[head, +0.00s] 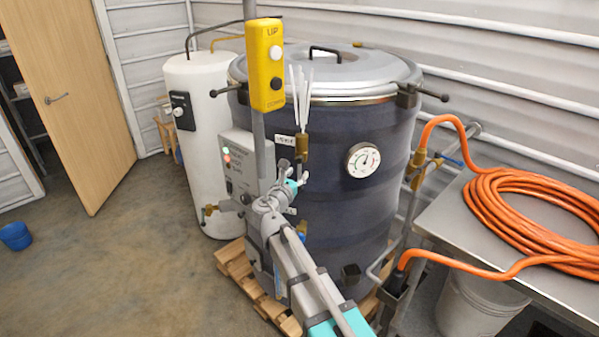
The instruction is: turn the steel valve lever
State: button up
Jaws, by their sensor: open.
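My gripper (293,168) is at the end of my grey and teal arm, in front of the dark blue tank (345,215). Its fingers are small in view and point up and away, apart and with nothing seen between them. A brass fitting (303,147) with thin pale strips above it shows just above the fingers. I cannot tell whether they touch. A brass valve (209,211) sits low at the left of the tank. I cannot tell which part is the steel lever.
A yellow button box (265,64) hangs in front of the tank lid (335,72). A grey control box (243,165) and a white cylinder (205,125) stand left. An orange hose (500,200) lies coiled on the right table (450,225). The left floor is mostly clear.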

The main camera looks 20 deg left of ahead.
jog(key=shift+w+d, duration=0.1)
jog(key=shift+w, duration=0.9)
grip_shut()
